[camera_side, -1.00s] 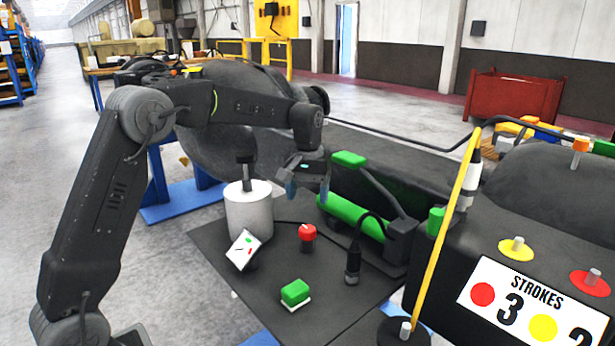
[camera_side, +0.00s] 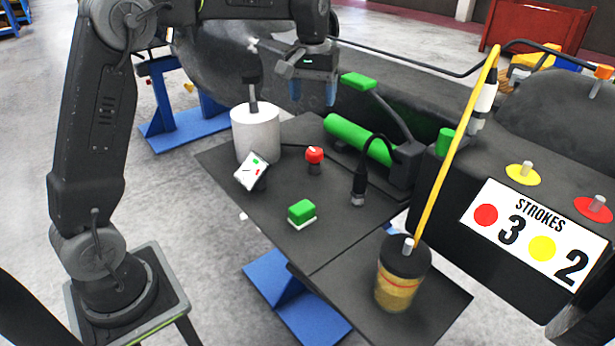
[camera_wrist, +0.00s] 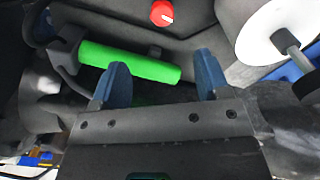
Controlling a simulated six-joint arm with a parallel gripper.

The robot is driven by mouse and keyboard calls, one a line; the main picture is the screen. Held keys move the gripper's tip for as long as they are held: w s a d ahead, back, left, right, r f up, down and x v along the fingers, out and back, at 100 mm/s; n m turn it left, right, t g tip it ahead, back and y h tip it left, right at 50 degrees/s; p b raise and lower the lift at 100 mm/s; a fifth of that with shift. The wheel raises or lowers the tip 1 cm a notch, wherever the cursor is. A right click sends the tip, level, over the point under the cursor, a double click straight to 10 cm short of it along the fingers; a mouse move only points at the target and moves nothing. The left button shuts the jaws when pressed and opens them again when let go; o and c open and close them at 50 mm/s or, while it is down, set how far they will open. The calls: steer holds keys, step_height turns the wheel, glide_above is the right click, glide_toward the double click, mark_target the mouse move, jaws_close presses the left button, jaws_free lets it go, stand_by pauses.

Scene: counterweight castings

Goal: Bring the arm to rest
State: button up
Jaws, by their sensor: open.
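My gripper (camera_side: 313,92) hangs from my arm above the far part of the dark work table (camera_side: 255,210). Its two blue fingers are apart with nothing between them. They also show in the wrist view (camera_wrist: 157,82), spread in front of a green cylinder (camera_wrist: 135,62). In the side view the green cylinder (camera_side: 358,139) lies on the table to the right of and below my gripper. A white cylinder with a dark post (camera_side: 256,134) stands to the left of and below my gripper.
On the table are a red knob (camera_side: 314,155), a green block (camera_side: 302,211), a tilted white card (camera_side: 250,172) and a dark upright tool (camera_side: 358,185). A strokes sign (camera_side: 535,235) is at right.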

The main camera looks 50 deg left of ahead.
steer(key=s+d+r+m+t, duration=0.1)
steer(key=s+d+r+m, duration=0.15)
steer(key=s, duration=0.45)
steer(key=s+d+r+m+t, duration=0.15)
steer(key=s+d, duration=0.25)
steer(key=s, duration=0.4)
steer(key=s+d+f+m+t, duration=0.1)
steer(key=s+f, duration=0.1)
steer(key=s, duration=0.4)
steer(key=s+d+f+m+t, duration=0.1)
steer(key=s+f, duration=0.2)
steer(key=s, duration=0.3)
steer(key=shift+s+d+f+t, duration=0.15)
steer(key=shift+d+f+t, duration=0.1)
steer(key=shift+f+t, duration=0.1)
